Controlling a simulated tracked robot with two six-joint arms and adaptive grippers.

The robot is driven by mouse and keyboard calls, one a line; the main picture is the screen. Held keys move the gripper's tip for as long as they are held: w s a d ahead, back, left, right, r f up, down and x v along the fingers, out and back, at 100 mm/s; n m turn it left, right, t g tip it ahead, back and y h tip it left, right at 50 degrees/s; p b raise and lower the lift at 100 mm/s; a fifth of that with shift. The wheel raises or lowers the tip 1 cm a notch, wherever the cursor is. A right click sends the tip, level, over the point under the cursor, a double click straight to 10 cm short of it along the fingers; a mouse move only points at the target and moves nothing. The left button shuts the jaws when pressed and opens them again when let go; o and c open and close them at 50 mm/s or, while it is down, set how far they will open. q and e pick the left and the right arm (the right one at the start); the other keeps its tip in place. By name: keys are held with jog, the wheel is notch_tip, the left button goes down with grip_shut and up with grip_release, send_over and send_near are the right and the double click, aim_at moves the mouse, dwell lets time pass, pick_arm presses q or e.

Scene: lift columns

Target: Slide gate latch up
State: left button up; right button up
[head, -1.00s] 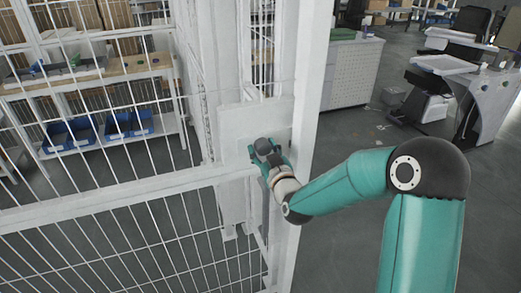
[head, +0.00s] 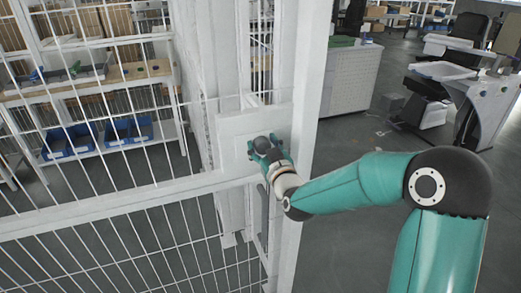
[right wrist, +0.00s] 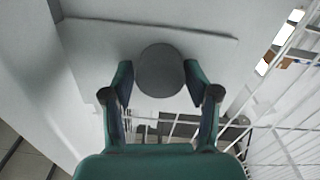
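The gate latch has a dark round knob (head: 262,145) on a white plate (head: 228,122) fixed at the edge of the white mesh gate. My right gripper (head: 268,152) is at this knob, coming from the lower right. In the right wrist view the knob (right wrist: 160,72) sits between the two green fingers of my right gripper (right wrist: 158,82). One finger is on each side, and both appear to touch it. The fingers hide part of the latch in the head view. My left gripper is not in view.
A white post (head: 306,110) stands just right of the latch. The gate's wire mesh (head: 110,235) fills the left. Behind it is a shelf with blue bins (head: 128,131). Open grey floor (head: 345,240) lies to the right, with a white cabinet (head: 351,80) farther back.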

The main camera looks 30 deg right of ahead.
jog(key=shift+o, duration=0.5)
jog(key=shift+w, duration=0.15)
jog(key=shift+f, duration=0.1)
jog(key=shift+s+a+f, duration=0.1)
jog(key=shift+s+a, duration=0.05)
jog(key=shift+s, duration=0.3)
jog(key=v, duration=0.6)
jog(key=shift+s, duration=0.3)
jog(key=shift+a, duration=0.15)
